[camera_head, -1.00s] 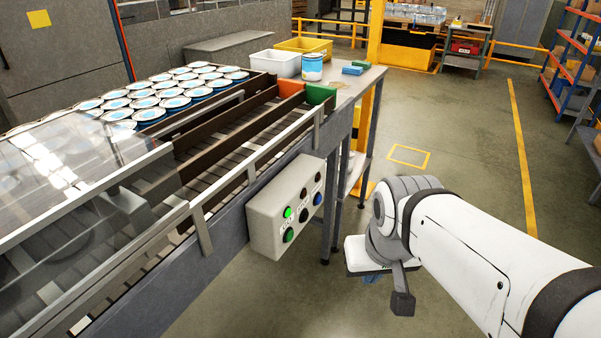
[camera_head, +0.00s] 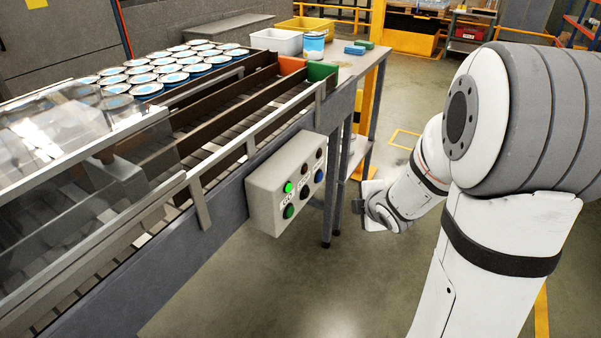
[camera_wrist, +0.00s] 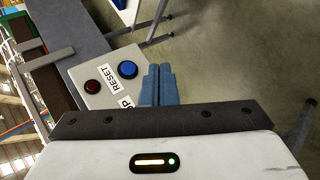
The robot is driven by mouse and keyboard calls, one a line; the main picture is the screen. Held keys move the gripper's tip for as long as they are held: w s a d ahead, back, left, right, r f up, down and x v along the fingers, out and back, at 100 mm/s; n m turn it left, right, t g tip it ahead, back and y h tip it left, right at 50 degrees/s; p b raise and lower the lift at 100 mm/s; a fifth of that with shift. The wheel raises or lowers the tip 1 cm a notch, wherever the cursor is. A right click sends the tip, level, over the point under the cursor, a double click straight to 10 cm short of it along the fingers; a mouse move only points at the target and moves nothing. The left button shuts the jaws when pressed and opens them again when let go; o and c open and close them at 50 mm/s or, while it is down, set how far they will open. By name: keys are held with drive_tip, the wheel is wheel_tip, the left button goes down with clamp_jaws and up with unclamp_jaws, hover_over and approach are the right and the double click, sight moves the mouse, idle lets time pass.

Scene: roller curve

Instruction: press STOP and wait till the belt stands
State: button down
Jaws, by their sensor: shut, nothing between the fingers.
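The pale grey control box (camera_head: 262,200) hangs on the near side of the conveyor. Its upper left lamp (camera_head: 288,187) glows green, with a green button (camera_head: 289,211) below. A blue button (camera_head: 318,174) sits at its right; it also shows in the wrist view (camera_wrist: 128,69). There a dark red round part (camera_wrist: 93,87) and the RESET label (camera_wrist: 122,78) show; a label ending in "OP" is partly covered, and I cannot see the STOP button there. The slatted belt (camera_head: 215,150) lies between brown guides.
Rows of blue cans (camera_head: 150,90) stand behind the belt, and a clear cover (camera_head: 90,150) spans its left part. A white bin (camera_head: 276,42) and a yellow bin (camera_head: 305,30) are at the far end. Open floor (camera_head: 250,290) lies in front of the box.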

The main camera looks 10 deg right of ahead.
sight(306, 193)
drive_tip(key=f+n+y, duration=0.1)
drive_tip(key=w+a+f+n+y, duration=0.1)
drive_tip(key=n, duration=0.1)
drive_tip(key=a+f+n+t+y, duration=0.1)
drive_tip(key=shift+w+a+f+n, duration=0.1)
drive_tip(key=shift+w+f+n, duration=0.1)
drive_tip(key=shift+f+n, duration=0.2)
drive_tip(key=w+a+b, duration=0.2)
drive_tip(key=w+a, duration=0.3)
drive_tip(key=a, duration=0.2)
drive_tip(key=shift+w, duration=0.1)
drive_tip(key=shift+a, duration=0.15)
idle(1.9)
drive_tip(key=shift+w+a+b, duration=0.2)
drive_tip(key=shift+a+b, duration=0.05)
drive_tip(key=shift+b, duration=0.2)
